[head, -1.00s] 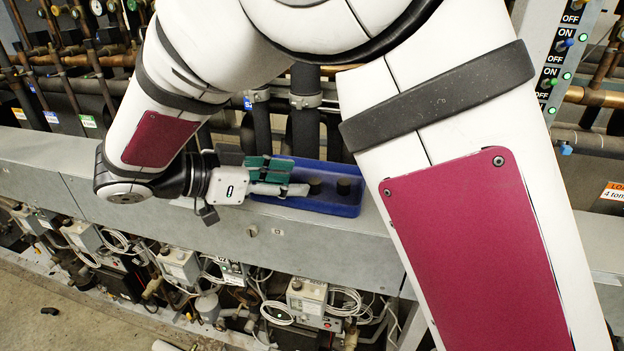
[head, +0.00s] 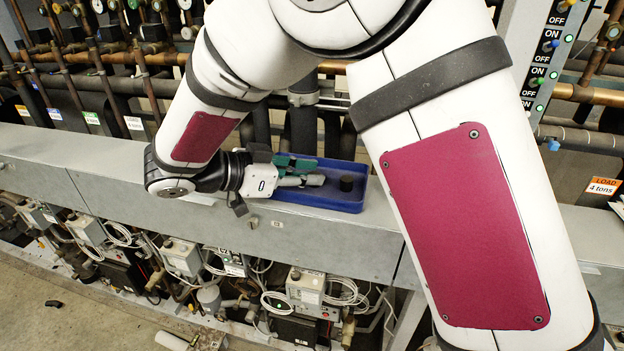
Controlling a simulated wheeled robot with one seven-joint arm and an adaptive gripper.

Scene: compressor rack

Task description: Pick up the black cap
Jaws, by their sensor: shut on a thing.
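My gripper (head: 316,180) reaches from the left into a blue tray (head: 335,207) on the grey ledge. Its fingers are closed around a black cap, which the fingers hide almost fully. A second dark, round cap (head: 346,183) stands upright in the tray, just right of the fingertips and apart from them. The green finger parts cover the tray's left portion.
The grey ledge (head: 120,168) runs across, with pipes and gauges behind it. Control boxes and cables (head: 305,285) sit below. A switch panel (head: 540,60) stands at right. A small dark piece (head: 53,303) lies on the floor.

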